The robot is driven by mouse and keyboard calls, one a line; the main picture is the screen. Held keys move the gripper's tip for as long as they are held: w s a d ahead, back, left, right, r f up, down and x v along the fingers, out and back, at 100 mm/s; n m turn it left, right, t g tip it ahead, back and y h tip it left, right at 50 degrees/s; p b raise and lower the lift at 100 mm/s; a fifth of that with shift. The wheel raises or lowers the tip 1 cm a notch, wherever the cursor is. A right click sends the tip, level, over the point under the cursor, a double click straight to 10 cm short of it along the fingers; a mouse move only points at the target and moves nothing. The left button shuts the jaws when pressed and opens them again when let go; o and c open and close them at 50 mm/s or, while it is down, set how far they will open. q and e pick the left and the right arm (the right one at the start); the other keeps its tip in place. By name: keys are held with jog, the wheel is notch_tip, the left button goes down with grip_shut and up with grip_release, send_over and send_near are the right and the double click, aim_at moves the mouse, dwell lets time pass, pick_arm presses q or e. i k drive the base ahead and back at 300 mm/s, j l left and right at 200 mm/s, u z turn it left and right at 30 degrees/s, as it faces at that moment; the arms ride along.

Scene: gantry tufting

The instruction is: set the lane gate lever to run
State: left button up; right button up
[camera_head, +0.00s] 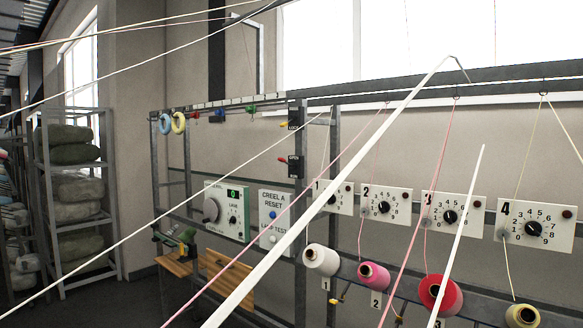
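Neither of my grippers shows in the head view. I cannot tell for sure which part is the lane gate lever. A dark upright post carries two black plates with small levers: a yellow one (285,124) at the upper plate and a red one (282,159) at the lower plate. Their labels are too small to read. To the left, a pale panel (225,232) has a large grey round knob (211,210), a lit green display (234,194) and a small dial marked LANE. Beside it is a CREEL A RESET panel (268,197) with a blue button and a white button.
Numbered dial boxes (449,218) line the rack on the right. Below are white (321,260), pink (374,275), red and yellow yarn cones. Thin yarns and long white strips (330,190) cross the foreground. Shelves with wrapped bundles (70,154) stand left.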

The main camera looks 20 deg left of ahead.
aim_at(281, 159)
jog(key=i+j, duration=0.2)
jog(key=j, duration=0.15)
jog(key=i+j+z, duration=0.1)
jog(key=i+j, duration=0.15)
jog(key=j, duration=0.15)
jog(key=i+j+z, duration=0.1)
jog(key=j, duration=0.25)
jog(key=i+j, duration=0.3)
jog(key=i+j+z, duration=0.1)
jog(key=j, duration=0.4)
jog(key=i, duration=0.1)
